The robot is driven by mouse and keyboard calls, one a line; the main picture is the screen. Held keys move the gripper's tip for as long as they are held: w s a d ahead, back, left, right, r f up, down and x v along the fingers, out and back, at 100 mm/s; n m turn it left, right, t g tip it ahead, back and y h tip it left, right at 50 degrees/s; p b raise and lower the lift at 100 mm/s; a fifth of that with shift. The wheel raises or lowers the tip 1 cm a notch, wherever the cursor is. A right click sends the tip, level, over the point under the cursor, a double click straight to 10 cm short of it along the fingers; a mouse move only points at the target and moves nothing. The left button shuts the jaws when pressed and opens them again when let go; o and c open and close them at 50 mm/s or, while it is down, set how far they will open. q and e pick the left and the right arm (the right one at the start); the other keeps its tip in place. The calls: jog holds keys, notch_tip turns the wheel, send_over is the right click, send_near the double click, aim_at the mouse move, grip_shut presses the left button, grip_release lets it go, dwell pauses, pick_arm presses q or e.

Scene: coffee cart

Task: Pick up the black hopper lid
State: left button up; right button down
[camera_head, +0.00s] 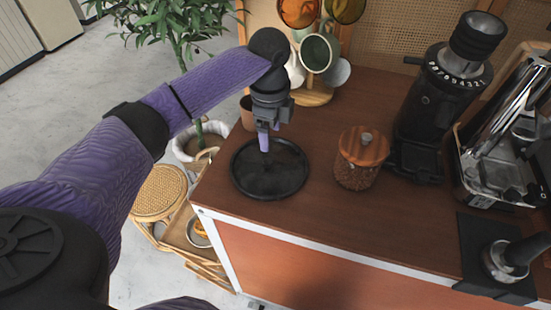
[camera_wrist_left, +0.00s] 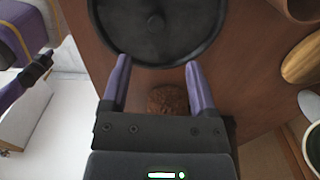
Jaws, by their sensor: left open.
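A round black disc with a raised rim (camera_head: 262,187) lies flat on the brown counter. In the left wrist view its dark face (camera_wrist_left: 185,22) fills the top, with a small round detail at its middle. I cannot tell surely whether it is the hopper lid or a tray. A black cap-like top (camera_head: 478,35) sits on the black grinder (camera_head: 428,110) at the right. My left gripper (camera_head: 264,146) points down over the disc's far part. In the wrist view its purple fingers (camera_wrist_left: 157,62) are apart with nothing held between them. My right gripper is not clearly seen.
A glass jar with a wooden lid (camera_head: 362,147) stands right of the disc. Behind are a mug tree (camera_head: 312,97) with several mugs and a small brown pot (camera_head: 246,116). A metal machine (camera_head: 500,150) is at far right.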

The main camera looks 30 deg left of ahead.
aim_at(269, 161)
pick_arm(q)
jog(key=f+b, duration=0.1)
jog(key=f, duration=0.1)
jog(key=f+b, duration=0.1)
jog(key=f, duration=0.2)
jog(key=f+b, duration=0.1)
jog(key=f, duration=0.2)
jog(key=shift+s+a+f, duration=0.1)
jog(key=shift+s+a, duration=0.05)
jog(key=shift+s, duration=0.15)
grip_shut()
